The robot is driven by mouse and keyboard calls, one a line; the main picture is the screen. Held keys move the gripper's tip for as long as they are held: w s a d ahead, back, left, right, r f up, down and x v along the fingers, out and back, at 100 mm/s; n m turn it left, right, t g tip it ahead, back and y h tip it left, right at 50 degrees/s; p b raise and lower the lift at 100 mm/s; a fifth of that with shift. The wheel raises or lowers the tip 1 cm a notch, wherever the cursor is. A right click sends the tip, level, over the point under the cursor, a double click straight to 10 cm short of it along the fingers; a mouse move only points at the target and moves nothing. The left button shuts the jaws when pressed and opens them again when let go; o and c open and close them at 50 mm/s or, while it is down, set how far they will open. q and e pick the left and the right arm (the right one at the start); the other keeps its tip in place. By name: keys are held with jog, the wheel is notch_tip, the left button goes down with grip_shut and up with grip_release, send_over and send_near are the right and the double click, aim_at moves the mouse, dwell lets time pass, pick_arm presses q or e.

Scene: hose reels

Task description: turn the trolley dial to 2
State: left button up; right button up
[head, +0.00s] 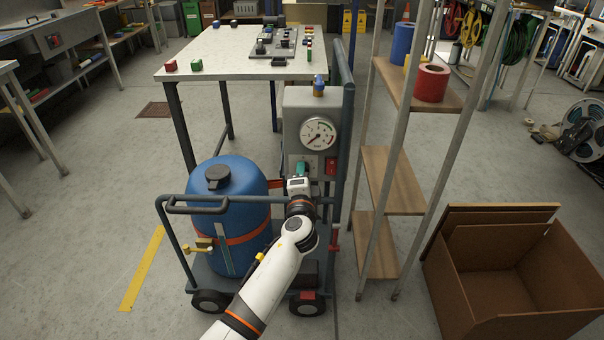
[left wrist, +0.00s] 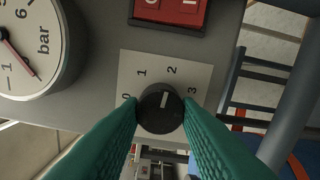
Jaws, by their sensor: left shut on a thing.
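The trolley (head: 343,150) stands in the middle of the head view, carrying a blue tank and a grey panel box (head: 296,104). The dial (left wrist: 161,110) is a black round knob on a white plate (left wrist: 199,72) marked 0, 1, 2 and 3. Its white pointer line points up and slightly right, at about the 2. My left gripper (left wrist: 161,112) is shut on the knob, one green finger on each side. In the head view my left gripper (head: 301,170) hides the dial. My right gripper is not in view.
A pressure gauge (head: 318,133) and a red switch (head: 331,166) sit on the panel near the dial. The blue tank (head: 232,205) stands left of my arm. A shelf rack (head: 391,168) and an open cardboard box (head: 510,265) are to the right. A white-topped table (head: 225,58) stands behind.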

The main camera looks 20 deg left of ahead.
pick_arm(q)
jog(key=shift+r+m, duration=0.1)
jog(key=shift+m, duration=0.4)
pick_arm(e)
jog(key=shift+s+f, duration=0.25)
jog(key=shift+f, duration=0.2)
pick_arm(q)
jog(key=o, duration=1)
jog(key=p+v, duration=0.1)
jog(key=v, duration=1.1)
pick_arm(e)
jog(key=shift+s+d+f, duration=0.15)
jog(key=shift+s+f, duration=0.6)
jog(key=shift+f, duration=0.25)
